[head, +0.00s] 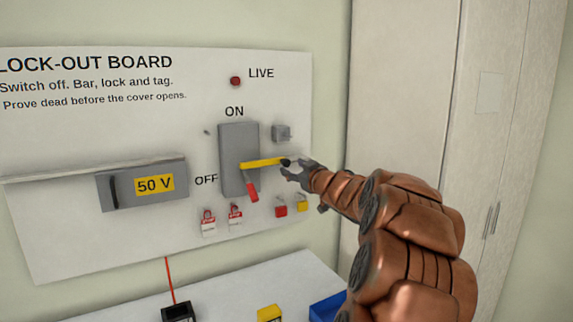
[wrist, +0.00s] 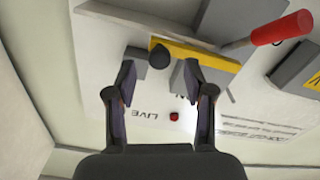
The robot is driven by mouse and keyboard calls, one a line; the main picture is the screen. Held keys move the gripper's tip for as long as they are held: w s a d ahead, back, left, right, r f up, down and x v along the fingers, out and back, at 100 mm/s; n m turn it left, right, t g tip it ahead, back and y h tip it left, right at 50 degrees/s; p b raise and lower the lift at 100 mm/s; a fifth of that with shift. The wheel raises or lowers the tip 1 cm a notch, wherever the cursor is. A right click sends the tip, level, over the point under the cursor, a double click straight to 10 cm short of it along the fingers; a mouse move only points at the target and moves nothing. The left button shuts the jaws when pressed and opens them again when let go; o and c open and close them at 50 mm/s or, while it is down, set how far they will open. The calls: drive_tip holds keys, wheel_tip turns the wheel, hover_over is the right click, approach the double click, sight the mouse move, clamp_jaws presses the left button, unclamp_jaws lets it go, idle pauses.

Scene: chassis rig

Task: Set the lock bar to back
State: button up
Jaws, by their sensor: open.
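The lock bar (head: 262,163) is a yellow bar lying across the grey switch box (head: 238,180) on the lock-out board, with a black knob at its right end. In the wrist view the yellow bar (wrist: 200,54) and its black knob (wrist: 159,56) show just ahead of the fingertips, roughly between their lines. My gripper (head: 291,168) is beside the knob in the head view; in the wrist view the gripper (wrist: 159,75) is open with nothing seen held. The red switch handle (head: 252,192) hangs down, near the OFF label. Finger contact with the knob cannot be told.
A small grey block (head: 281,133) sits above the bar's right end. Tags (head: 208,222), a red padlock (head: 281,210) and a yellow padlock (head: 302,203) hang below. A 50 V cover (head: 145,196) is left. A blue bin (head: 328,306) stands on the bench (head: 215,292).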

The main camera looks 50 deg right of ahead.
sight(288, 165)
drive_tip(key=shift+p+x, duration=0.4)
drive_tip(key=shift+x, duration=2.2)
clamp_jaws()
